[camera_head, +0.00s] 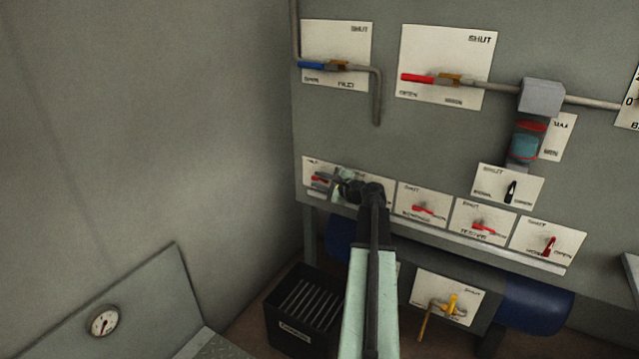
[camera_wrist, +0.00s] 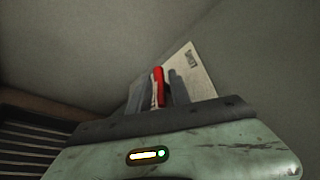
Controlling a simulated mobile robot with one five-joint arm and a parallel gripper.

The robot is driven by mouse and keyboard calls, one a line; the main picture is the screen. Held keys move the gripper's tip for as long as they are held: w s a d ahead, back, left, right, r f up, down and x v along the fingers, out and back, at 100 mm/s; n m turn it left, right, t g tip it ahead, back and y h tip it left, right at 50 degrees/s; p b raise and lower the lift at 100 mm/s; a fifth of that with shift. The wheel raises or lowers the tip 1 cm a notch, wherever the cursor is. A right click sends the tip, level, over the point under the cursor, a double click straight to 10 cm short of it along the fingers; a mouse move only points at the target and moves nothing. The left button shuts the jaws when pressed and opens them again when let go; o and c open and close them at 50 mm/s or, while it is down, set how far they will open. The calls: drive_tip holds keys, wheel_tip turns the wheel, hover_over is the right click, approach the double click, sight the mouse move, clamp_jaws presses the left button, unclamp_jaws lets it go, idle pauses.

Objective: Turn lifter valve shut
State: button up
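My gripper (camera_head: 328,184) is at the leftmost plate (camera_head: 312,167) of the lower row on the grey panel. A red valve handle (camera_wrist: 158,87) on this plate shows between my two dark fingers (camera_wrist: 158,96) in the wrist view, with the plate (camera_wrist: 197,73) behind. The handle (camera_head: 319,179) is partly covered by my gripper in the head view. The fingers are close to it on both sides; whether they press on it cannot be told. The plate's name is hidden or too small to read, so I cannot confirm it is the lifter valve.
More red-handled valves (camera_head: 424,209) (camera_head: 484,226) (camera_head: 549,246) sit right along the row. Above are a blue-handled valve (camera_head: 312,66), a red-handled valve (camera_head: 418,78) and pipes. A black slatted bin (camera_head: 300,312) and blue cylinder (camera_head: 535,305) stand below. A wall is close on the left.

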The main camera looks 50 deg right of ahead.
clamp_jaws()
